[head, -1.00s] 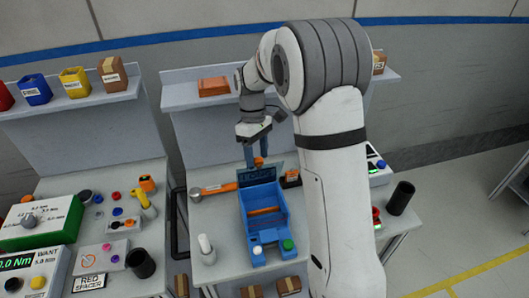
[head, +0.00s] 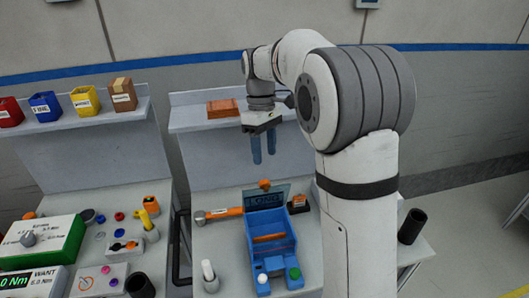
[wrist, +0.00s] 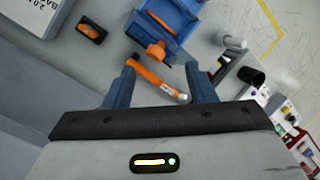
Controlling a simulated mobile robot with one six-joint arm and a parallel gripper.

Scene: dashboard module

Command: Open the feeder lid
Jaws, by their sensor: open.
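The feeder (head: 283,262) is an open-topped blue box on the bench, with an orange bar across its inside. Its dark translucent lid (head: 266,197) stands raised at the box's back edge, so the inside shows. An orange knob (head: 264,184) sits at the lid's top edge. My gripper (head: 263,158) is open and empty, with its blue fingers pointing down above and behind the lid, apart from it. In the wrist view the feeder (wrist: 178,14) and the orange knob (wrist: 157,50) lie beyond the open fingers (wrist: 160,68).
An orange-handled hammer (head: 222,213) lies left of the lid, and a small orange-and-black box (head: 298,204) stands right of it. A white bottle (head: 209,276) stands front left of the feeder. A shelf with a brown box (head: 222,108) is behind. A black cup (head: 411,226) is at right.

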